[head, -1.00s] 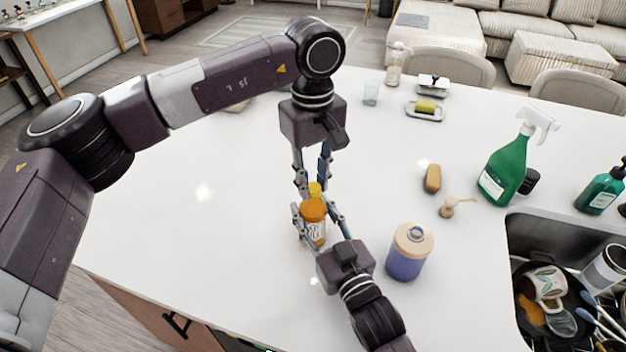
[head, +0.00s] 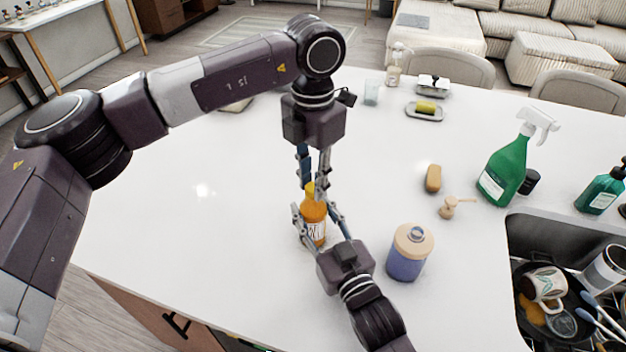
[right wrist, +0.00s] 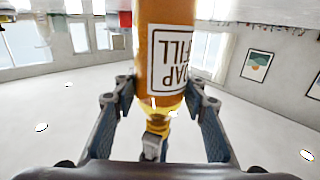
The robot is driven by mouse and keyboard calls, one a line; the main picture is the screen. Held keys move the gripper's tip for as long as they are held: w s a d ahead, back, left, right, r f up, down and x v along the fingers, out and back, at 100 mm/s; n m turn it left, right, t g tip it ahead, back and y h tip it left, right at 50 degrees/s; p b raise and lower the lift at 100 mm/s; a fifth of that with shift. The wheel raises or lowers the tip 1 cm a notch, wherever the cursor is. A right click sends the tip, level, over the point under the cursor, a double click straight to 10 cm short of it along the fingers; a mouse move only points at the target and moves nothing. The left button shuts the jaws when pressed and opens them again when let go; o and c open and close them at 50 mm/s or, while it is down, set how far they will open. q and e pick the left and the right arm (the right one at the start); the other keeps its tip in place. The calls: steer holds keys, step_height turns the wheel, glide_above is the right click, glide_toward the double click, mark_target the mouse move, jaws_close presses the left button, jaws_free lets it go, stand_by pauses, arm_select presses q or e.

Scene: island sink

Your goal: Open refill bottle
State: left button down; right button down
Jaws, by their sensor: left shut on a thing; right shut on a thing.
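The refill bottle (head: 314,229) is orange and translucent with a white label and a yellow cap (head: 309,188). It stands upright near the middle of the white counter. My right gripper (head: 314,212) is shut on its body from the near side, a finger on each flank. In the right wrist view the bottle (right wrist: 165,45) appears upside down between both fingers, its label reading partly "SOAP REFILL". My left gripper (head: 315,187) points down from above and is shut on the cap, its fingers partly hiding it.
The counter's left side is clear.

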arm_select(q)
steer(key=n, duration=1.9)
steer(key=shift+w+r+n, duration=0.1)
steer(key=shift+n, duration=0.2)
steer(key=shift+r, duration=0.15)
steer(key=shift+r, duration=0.95)
